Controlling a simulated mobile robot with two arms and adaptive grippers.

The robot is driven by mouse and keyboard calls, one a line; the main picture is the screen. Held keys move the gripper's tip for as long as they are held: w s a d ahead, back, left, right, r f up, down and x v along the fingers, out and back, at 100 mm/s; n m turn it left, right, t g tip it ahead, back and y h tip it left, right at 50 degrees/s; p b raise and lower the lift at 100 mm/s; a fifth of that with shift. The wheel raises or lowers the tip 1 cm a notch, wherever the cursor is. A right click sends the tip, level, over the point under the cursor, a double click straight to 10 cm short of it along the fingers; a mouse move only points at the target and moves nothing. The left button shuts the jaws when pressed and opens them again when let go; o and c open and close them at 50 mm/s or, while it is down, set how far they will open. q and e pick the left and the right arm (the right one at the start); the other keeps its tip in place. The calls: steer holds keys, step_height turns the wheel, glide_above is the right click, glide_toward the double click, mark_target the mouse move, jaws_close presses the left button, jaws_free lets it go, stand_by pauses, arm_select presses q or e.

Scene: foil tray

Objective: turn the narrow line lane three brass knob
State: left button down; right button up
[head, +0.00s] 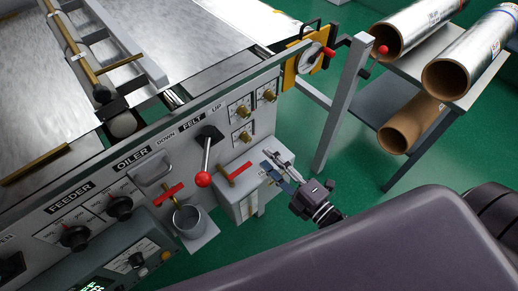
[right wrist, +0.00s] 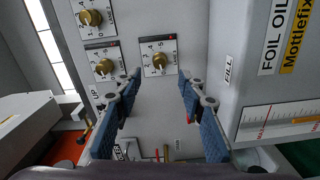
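Three brass knobs on white scale plates sit on the grey machine panel: one upper left (head: 242,111), one upper right (head: 268,96) and one below (head: 243,137). In the right wrist view the lower knob (right wrist: 159,60) lies ahead between my fingertips, with the other two (right wrist: 103,66) (right wrist: 90,17) to its left. My left gripper is not in view.
A grey foil oil box (right wrist: 265,100) stands close beside the fingers. A red-handled lever (head: 204,178), red valve handle (head: 239,172) and metal cup (head: 189,221) are left of the gripper. A yellow dial unit (head: 306,59) and post (head: 342,105) stand right.

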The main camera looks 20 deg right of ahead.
steer(key=shift+v, duration=2)
steer(key=s+d+f+m+g+h, duration=0.25)
steer(key=f+m, duration=0.25)
steer(key=f, duration=0.9)
steer(key=s+d+f+m+g+h, duration=0.1)
steer(key=s+f+m+g+h, duration=0.2)
steer(key=f, duration=1)
steer(key=s+f+m+g, duration=0.5)
steer(key=s+f, duration=0.5)
steer(key=s, duration=0.2)
steer(key=s+f+m+g, duration=0.4)
steer(key=s+f, duration=0.6)
steer(key=s, duration=0.3)
steer(key=shift+s+d+f+m+g+h, duration=0.3)
steer(key=shift+m+g+h, duration=0.1)
steer(key=shift+g, duration=0.35)
steer(key=shift+c, duration=1.1)
steer(key=shift+w, duration=0.15)
